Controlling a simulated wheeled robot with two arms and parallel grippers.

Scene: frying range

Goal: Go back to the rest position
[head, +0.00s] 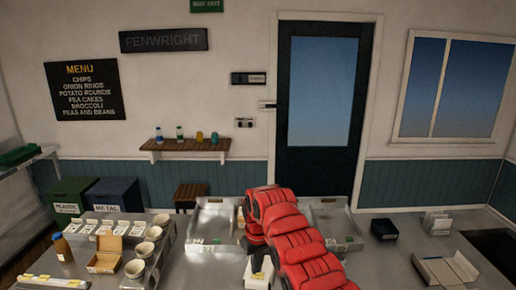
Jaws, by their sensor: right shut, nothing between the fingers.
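My right arm, red and segmented, reaches up from the bottom edge of the head view and bends over the middle of the counter. Its right gripper (259,269) hangs below the bend, low in the picture near the front of the counter. It is small and partly covered by my own arm; the jaws are shut with nothing held. My left gripper and left arm are not in view.
A steel counter (205,272) runs across the front. On its left stand bowls (144,250), an open cardboard box (106,252) and a brown bottle (62,247). Metal trays (212,221) flank my arm. A dark box (384,229) and an open carton (447,269) lie right.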

